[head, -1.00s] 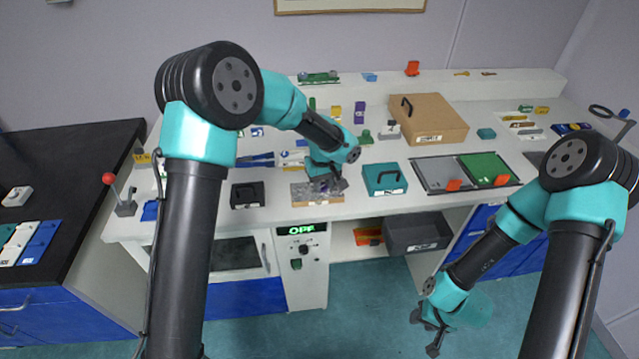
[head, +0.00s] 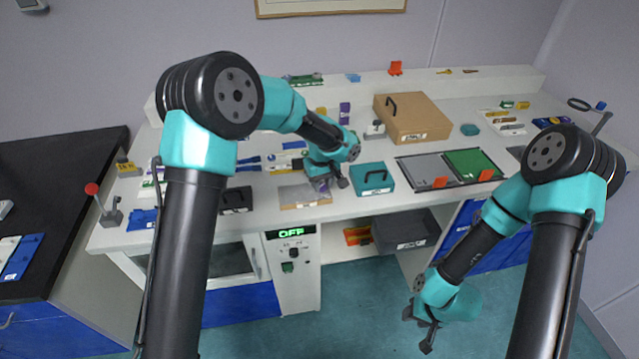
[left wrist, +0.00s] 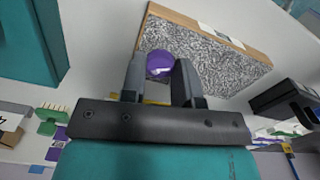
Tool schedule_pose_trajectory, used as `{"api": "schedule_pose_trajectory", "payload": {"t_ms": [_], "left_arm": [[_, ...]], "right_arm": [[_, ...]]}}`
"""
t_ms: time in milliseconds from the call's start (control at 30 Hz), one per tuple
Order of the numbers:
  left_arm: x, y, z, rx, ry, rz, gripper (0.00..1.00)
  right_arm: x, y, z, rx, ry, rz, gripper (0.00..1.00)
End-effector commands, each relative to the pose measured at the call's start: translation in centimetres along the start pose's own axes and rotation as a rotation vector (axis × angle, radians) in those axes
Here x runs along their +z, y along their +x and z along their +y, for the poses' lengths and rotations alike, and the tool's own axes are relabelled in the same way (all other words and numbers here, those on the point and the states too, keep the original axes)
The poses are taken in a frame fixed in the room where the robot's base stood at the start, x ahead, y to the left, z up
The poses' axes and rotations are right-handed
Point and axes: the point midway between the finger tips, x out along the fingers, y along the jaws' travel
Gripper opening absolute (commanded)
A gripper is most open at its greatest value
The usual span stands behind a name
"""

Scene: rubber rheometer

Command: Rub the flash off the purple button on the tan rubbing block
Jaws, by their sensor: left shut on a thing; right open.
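The tan rubbing block (head: 290,203) lies on the worktop, with a grey speckled top that fills the upper part of the left wrist view (left wrist: 215,65). My left gripper (head: 326,184) is at the block's right end in the head view. In the left wrist view its fingers (left wrist: 159,80) are shut on the purple button (left wrist: 159,64), whose round face shows between the fingertips. The button is over or against the speckled top; I cannot tell if they touch. Its flash is too small to make out. My right gripper (head: 423,325) is open and empty, low in front of the bench.
A teal case (head: 372,178) stands just right of the block, and a black case (head: 235,199) to its left. Grey and green mats (head: 440,172) lie further right. A large tan box (head: 412,120) stands behind. The floor around my right gripper is clear.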

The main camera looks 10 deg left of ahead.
Motion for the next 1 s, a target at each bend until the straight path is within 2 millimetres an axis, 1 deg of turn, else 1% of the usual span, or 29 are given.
{"api": "schedule_pose_trajectory", "payload": {"t_ms": [167,267,700,1000], "left_arm": [[0.0,0.0,-0.1,0.0,0.0,0.0,0.07],[-0.1,0.0,-0.5,0.0,-0.001,0.0,0.07],[-0.7,0.2,-3.3,0.0,-0.001,0.0,0.07],[-0.7,0.3,-3.5,0.0,0.0,0.0,0.07]], "right_arm": [[0.0,0.0,0.0,0.0,0.0,0.0,0.43],[0.0,0.0,0.0,0.0,0.0,0.0,0.43],[0.0,0.0,0.0,0.0,0.0,0.0,0.43],[0.0,0.0,0.0,0.0,0.0,0.0,0.43]]}}
